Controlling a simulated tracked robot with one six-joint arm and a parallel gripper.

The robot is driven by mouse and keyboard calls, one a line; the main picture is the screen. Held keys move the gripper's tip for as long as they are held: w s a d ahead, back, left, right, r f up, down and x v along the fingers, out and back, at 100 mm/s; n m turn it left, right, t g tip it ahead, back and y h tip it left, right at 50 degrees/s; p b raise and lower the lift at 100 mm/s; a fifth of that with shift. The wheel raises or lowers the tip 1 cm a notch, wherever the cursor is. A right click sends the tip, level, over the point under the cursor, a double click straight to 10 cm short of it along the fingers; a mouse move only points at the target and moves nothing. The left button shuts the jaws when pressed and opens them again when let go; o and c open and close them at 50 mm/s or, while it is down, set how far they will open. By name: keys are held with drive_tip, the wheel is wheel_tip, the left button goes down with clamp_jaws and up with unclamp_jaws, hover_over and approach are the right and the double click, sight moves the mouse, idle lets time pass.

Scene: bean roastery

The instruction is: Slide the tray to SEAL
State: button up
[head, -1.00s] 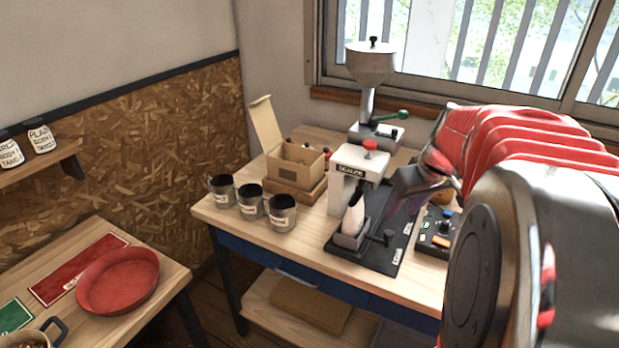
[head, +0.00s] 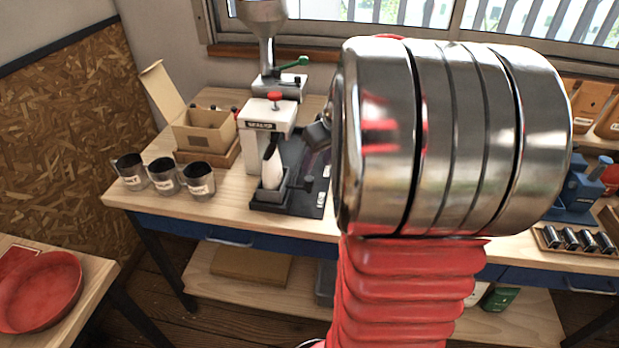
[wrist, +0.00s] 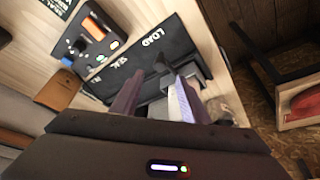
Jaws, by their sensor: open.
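The tray (head: 269,194) is a small dark grey holder with an upright white pouch (head: 272,165) in it. It sits at the front of the black track plate (head: 302,208), beside the white sealer (head: 257,148). In the wrist view the plate (wrist: 176,44) is marked LOAD, SEAL and a third label; the tray (wrist: 196,73) lies nearer LOAD. A black knob (wrist: 161,64) stands beside it. My gripper (wrist: 160,76) is open, its fingers over the plate with the knob near their tips. Contact cannot be told. In the head view my arm hides most of the gripper.
Several dark cups (head: 163,176) and an open cardboard box (head: 205,132) stand left of the sealer. A grinder (head: 277,82) is behind it. In the wrist view a control box (wrist: 88,42) with buttons sits beside the plate. A red dish (head: 38,290) is on the left table.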

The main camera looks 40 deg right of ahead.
sight(310, 179)
drive_tip(key=x, duration=0.9)
clamp_jaws()
idle(0.4)
